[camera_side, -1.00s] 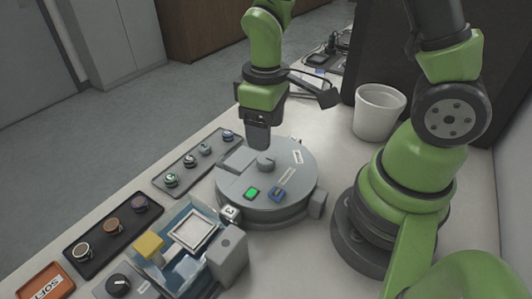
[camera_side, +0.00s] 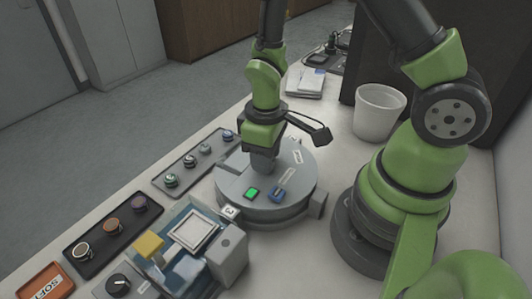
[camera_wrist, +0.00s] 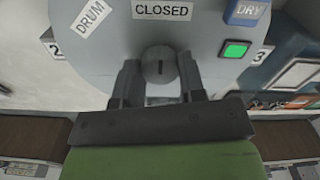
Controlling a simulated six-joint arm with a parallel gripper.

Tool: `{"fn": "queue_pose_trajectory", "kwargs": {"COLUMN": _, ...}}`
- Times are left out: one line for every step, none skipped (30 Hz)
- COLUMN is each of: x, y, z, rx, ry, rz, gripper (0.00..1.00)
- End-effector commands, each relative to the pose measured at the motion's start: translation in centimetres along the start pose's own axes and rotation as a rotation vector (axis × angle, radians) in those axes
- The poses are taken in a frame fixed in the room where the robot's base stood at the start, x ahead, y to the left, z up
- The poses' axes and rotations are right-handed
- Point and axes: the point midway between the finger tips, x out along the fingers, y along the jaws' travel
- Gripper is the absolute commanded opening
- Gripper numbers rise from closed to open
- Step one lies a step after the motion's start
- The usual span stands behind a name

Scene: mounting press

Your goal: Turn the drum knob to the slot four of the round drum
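The round grey drum (camera_side: 235,187) stands on the bench, with a green square and a blue DRY tag on its top. In the wrist view the drum top (camera_wrist: 95,60) carries DRUM and CLOSED labels, a 2 tag at left and a 3 tag at right. No 4 tag can be made out. The drum knob (camera_wrist: 159,65), a small grey round knob with a dark slot mark, sits between my gripper's fingers (camera_wrist: 159,78). The fingers are apart, one on each side; contact is unclear. In the side view my gripper (camera_side: 262,165) points down and hides the knob.
A tray of small round pieces (camera_side: 187,166) and a dark tray (camera_side: 84,250) lie left of the drum. A blue-sided box (camera_side: 160,268) stands in front. A white bin (camera_side: 379,112) is behind right. An orange tray (camera_side: 45,284) is at the lower left.

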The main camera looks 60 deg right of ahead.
Motion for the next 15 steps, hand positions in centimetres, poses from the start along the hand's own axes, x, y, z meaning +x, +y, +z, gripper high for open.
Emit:
{"fn": "queue_pose_trajectory", "kwargs": {"x": -0.01, "y": -0.03, "z": 0.0, "rx": 0.0, "ry": 0.0, "rz": 0.0, "gripper": 0.12}}
{"fn": "queue_pose_trajectory", "kwargs": {"x": -0.01, "y": -0.04, "z": 0.0, "rx": -0.001, "ry": 0.0, "rz": 0.0, "gripper": 0.05}}
{"fn": "queue_pose_trajectory", "kwargs": {"x": -0.02, "y": -0.04, "z": 0.0, "rx": -0.001, "ry": 0.0, "rz": 0.0, "gripper": 0.0}}
{"fn": "queue_pose_trajectory", "kwargs": {"x": -0.02, "y": -0.04, "z": 0.0, "rx": -0.001, "ry": 0.0, "rz": 0.0, "gripper": 0.0}}
{"fn": "queue_pose_trajectory", "kwargs": {"x": -0.02, "y": -0.04, "z": 0.0, "rx": -0.001, "ry": 0.0, "rz": 0.0, "gripper": 0.0}}
{"fn": "queue_pose_trajectory", "kwargs": {"x": -0.02, "y": -0.05, "z": 0.0, "rx": -0.002, "ry": 0.0, "rz": 0.0, "gripper": 0.0}}
{"fn": "queue_pose_trajectory", "kwargs": {"x": -0.02, "y": -0.05, "z": 0.0, "rx": -0.004, "ry": -0.001, "rz": 0.0, "gripper": 0.0}}
{"fn": "queue_pose_trajectory", "kwargs": {"x": -0.02, "y": -0.05, "z": 0.01, "rx": -0.006, "ry": -0.001, "rz": 0.0, "gripper": 0.0}}
{"fn": "queue_pose_trajectory", "kwargs": {"x": -0.02, "y": -0.05, "z": 0.01, "rx": -0.012, "ry": -0.001, "rz": 0.0, "gripper": 0.0}}
{"fn": "queue_pose_trajectory", "kwargs": {"x": -0.02, "y": -0.06, "z": 0.01, "rx": -0.017, "ry": -0.001, "rz": 0.0, "gripper": 0.0}}
{"fn": "queue_pose_trajectory", "kwargs": {"x": -0.02, "y": -0.06, "z": 0.01, "rx": -0.025, "ry": -0.001, "rz": 0.0, "gripper": 0.0}}
{"fn": "queue_pose_trajectory", "kwargs": {"x": -0.02, "y": -0.06, "z": 0.01, "rx": -0.037, "ry": -0.001, "rz": 0.0, "gripper": 0.0}}
{"fn": "queue_pose_trajectory", "kwargs": {"x": -0.02, "y": -0.06, "z": 0.01, "rx": -0.047, "ry": -0.001, "rz": 0.0, "gripper": 0.0}}
{"fn": "queue_pose_trajectory", "kwargs": {"x": -0.02, "y": -0.05, "z": 0.01, "rx": -0.059, "ry": -0.001, "rz": 0.0, "gripper": 0.0}}
{"fn": "queue_pose_trajectory", "kwargs": {"x": -0.02, "y": -0.05, "z": 0.01, "rx": -0.078, "ry": -0.001, "rz": 0.0, "gripper": 0.0}}
